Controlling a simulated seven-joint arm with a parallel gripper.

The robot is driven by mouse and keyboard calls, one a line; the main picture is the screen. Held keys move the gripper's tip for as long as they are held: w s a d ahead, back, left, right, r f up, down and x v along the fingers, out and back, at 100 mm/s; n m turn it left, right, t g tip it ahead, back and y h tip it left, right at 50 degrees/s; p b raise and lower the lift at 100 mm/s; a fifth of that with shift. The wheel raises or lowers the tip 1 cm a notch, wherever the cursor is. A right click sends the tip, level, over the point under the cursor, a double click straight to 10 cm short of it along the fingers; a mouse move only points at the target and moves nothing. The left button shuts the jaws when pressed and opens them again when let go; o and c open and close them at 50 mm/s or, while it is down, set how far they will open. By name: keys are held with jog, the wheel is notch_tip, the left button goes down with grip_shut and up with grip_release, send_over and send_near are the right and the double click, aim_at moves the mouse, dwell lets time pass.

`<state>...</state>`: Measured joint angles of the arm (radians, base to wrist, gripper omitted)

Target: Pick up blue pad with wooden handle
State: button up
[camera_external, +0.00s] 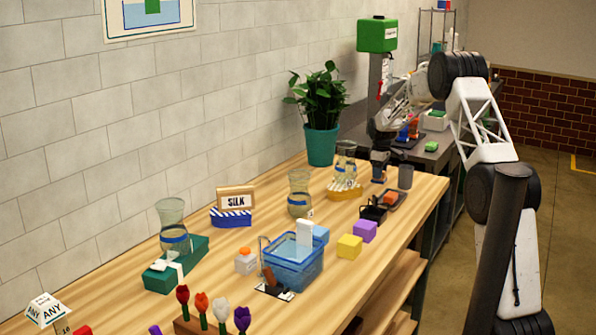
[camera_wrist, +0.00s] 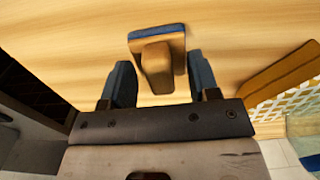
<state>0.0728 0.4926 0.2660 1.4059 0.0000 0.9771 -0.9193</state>
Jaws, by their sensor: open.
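The pad (camera_wrist: 158,32) with its brown wooden handle (camera_wrist: 156,68) lies on the wooden table in the wrist view, its blue edge at the far side. My gripper (camera_wrist: 161,72) is open, with one dark finger on each side of the handle. The fingers look apart from it, and I cannot tell how far above the table they are. In the external view my gripper (camera_external: 379,173) is low over the far end of the table, near its right edge.
A plant pot (camera_external: 321,147) stands behind left.

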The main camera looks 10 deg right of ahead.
dwell(0.3)
jog(key=c, duration=1)
jog(key=shift+r, duration=0.1)
jog(key=shift+r, duration=4.95)
